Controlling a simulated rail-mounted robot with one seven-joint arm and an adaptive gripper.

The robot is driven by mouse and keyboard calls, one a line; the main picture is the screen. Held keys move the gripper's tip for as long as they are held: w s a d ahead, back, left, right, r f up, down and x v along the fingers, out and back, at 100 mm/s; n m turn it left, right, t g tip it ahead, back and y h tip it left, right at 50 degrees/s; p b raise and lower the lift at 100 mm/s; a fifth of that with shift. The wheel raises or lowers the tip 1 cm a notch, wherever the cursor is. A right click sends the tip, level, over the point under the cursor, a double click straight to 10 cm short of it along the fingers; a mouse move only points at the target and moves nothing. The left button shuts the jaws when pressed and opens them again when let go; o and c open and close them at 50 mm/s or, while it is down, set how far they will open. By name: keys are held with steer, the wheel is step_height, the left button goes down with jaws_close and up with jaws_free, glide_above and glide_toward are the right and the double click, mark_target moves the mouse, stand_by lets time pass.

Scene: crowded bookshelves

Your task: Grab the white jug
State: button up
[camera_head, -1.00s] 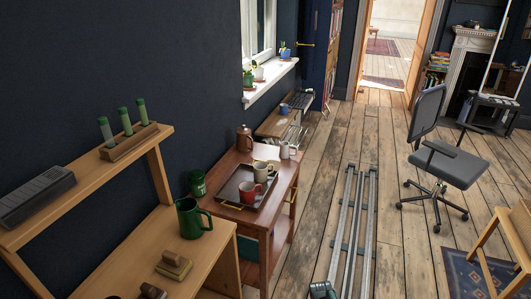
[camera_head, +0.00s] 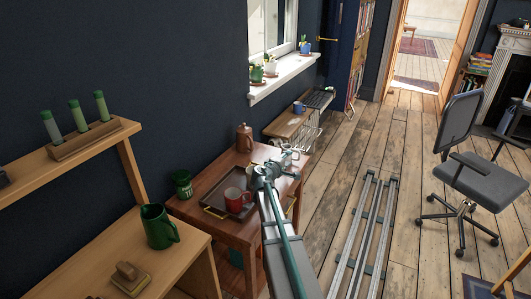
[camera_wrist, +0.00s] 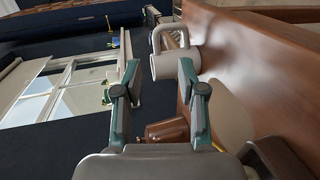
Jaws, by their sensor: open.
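The white jug (camera_head: 291,155) stands at the back right of the brown side table (camera_head: 205,186), partly hidden by my gripper (camera_head: 268,170) in the head view. My gripper (camera_wrist: 159,72) is open and empty in the wrist view. The jug lies ahead of the right finger, apparently apart from both fingers.
A brown pot (camera_head: 244,138) stands at the back, a dark green mug (camera_head: 181,184) at the left.

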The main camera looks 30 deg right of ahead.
mark_target(294, 150)
steer(key=shift+w+r+n+t, duration=0.3)
steer(key=shift+w+r+n, duration=0.05)
steer(key=shift+n, duration=0.05)
steer(key=p+x, duration=0.1)
steer(key=x, duration=0.9)
steer(key=shift+w+d+f+p, duration=0.1)
steer(key=shift+d+f+p, duration=0.1)
steer(key=shift+p, duration=0.15)
jaws_close()
steer(key=shift+r, duration=0.1)
